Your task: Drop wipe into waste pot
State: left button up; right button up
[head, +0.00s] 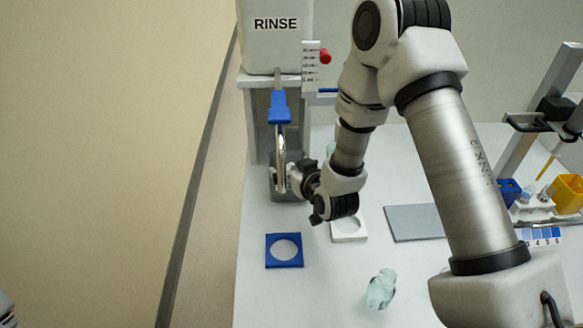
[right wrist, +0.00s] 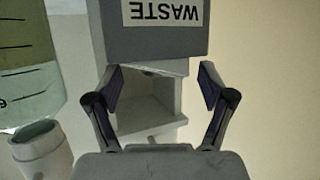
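A pale teal, crumpled thing that looks like the wipe (head: 381,288) lies on the bench at the front, apart from both grippers. The grey waste pot (head: 287,197) stands under the blue tap in the head view, partly covered by my right gripper (head: 284,180). In the right wrist view its front, with an upside-down WASTE label (right wrist: 162,12), fills the top. My right gripper (right wrist: 160,92) is open there, fingers apart, with nothing between them.
A RINSE tank (head: 276,45) with a blue tap (head: 279,107) stands above the pot. A blue holder (head: 284,264), a white holder (head: 349,236) and a grey mat (head: 412,223) lie nearby. A graduated greenish vessel (right wrist: 28,65) is at the wrist view's left.

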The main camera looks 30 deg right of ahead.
jog(key=shift+s+r+p, duration=0.1)
jog(key=shift+r+p, duration=0.35)
jog(key=shift+r, duration=0.1)
jog(key=p+v, duration=1)
jog(key=v, duration=0.1)
jog(key=shift+s, duration=0.45)
